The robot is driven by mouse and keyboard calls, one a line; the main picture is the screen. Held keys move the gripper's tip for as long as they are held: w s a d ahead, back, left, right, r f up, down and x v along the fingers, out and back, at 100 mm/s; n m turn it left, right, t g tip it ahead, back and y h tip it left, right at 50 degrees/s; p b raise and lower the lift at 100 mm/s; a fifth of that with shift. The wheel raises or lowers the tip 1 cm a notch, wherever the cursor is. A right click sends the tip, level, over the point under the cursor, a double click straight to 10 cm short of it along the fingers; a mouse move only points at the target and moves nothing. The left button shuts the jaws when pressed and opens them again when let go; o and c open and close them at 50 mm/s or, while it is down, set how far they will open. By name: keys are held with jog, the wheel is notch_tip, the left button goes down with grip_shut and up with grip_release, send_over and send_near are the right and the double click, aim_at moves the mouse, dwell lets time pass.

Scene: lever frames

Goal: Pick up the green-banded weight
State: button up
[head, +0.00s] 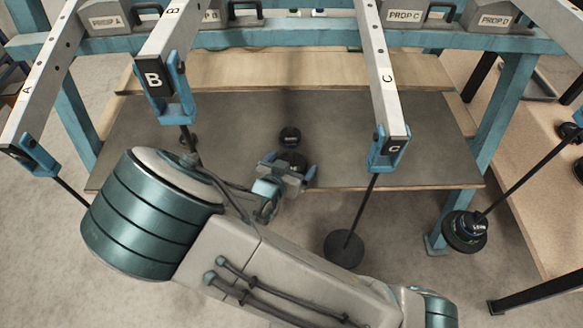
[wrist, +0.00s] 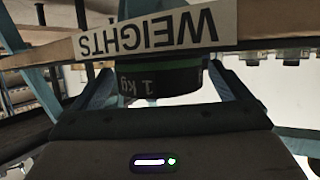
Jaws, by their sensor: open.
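In the wrist view, which appears upside down, a dark weight (wrist: 160,84) marked "1 kg" with a green band shows between my gripper's two fingers, beside a board lettered WEIGHTS (wrist: 150,35). My gripper (head: 287,172) is open at the front edge of the grey shelf (head: 225,125) in the head view. A dark weight (head: 292,157) is right by the fingers there, partly hidden by them. Another dark weight (head: 290,137) stands just behind it. No band colour can be made out on either in the head view. I cannot tell whether the fingers touch the weight.
Lever B (head: 153,78) and lever C (head: 391,147) reach forward on either side of my gripper. A rod with a dark disc (head: 344,248) hangs from lever C. Dark weights (head: 465,231) hang at the right. A wooden ledge (head: 270,70) runs behind the shelf.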

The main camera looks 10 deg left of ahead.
jog(key=shift+r, duration=0.1)
jog(key=c, duration=1.6)
jog(key=shift+o, duration=0.2)
jog(key=shift+r, duration=0.15)
